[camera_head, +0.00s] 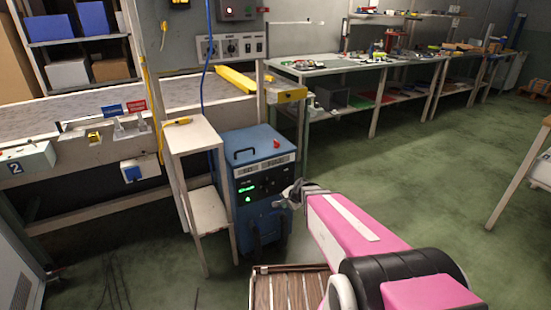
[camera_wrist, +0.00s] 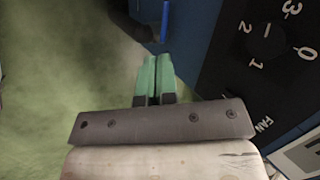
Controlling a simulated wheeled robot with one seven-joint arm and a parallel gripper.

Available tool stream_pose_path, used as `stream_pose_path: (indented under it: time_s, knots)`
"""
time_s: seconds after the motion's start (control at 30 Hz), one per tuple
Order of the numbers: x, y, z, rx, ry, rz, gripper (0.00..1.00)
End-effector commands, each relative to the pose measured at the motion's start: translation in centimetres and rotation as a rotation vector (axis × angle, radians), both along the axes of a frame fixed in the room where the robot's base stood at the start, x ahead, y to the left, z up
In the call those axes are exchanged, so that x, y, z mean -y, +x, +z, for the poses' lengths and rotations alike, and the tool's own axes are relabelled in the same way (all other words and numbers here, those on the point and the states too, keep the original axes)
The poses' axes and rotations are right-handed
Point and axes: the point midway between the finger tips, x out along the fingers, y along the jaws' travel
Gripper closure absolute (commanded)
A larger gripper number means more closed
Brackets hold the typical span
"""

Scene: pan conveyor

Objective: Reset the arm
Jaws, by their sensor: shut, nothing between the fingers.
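My gripper (camera_head: 290,195) is at the end of my pink arm, in front of the blue machine (camera_head: 262,150) with a black control panel and a green display. In the wrist view my gripper (camera_wrist: 155,75) has its two green fingers side by side, shut, with nothing between them. The fingers point past the left edge of the blue machine's panel (camera_wrist: 255,65), where dial numbers and the word FAN show. In the head view the fingertips are small and overlap the machine's front, so I cannot tell whether they touch it.
A narrow beige stand (camera_head: 193,134) with a yellow-handled tool (camera_head: 178,121) on top stands left of the machine. Workbenches (camera_head: 345,67) line the back wall. The green floor (camera_head: 430,150) to the right is clear.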

Motion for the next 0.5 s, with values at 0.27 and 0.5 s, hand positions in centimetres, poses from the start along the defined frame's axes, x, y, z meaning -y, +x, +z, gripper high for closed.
stream_pose_path:
  time_s: [0.27,0.5]
  knots:
    - [3.6,-6.3,3.6,-0.063,-0.257,0.358,1.00]
    - [8.7,-12.8,7.4,-0.203,-0.510,0.730,1.00]
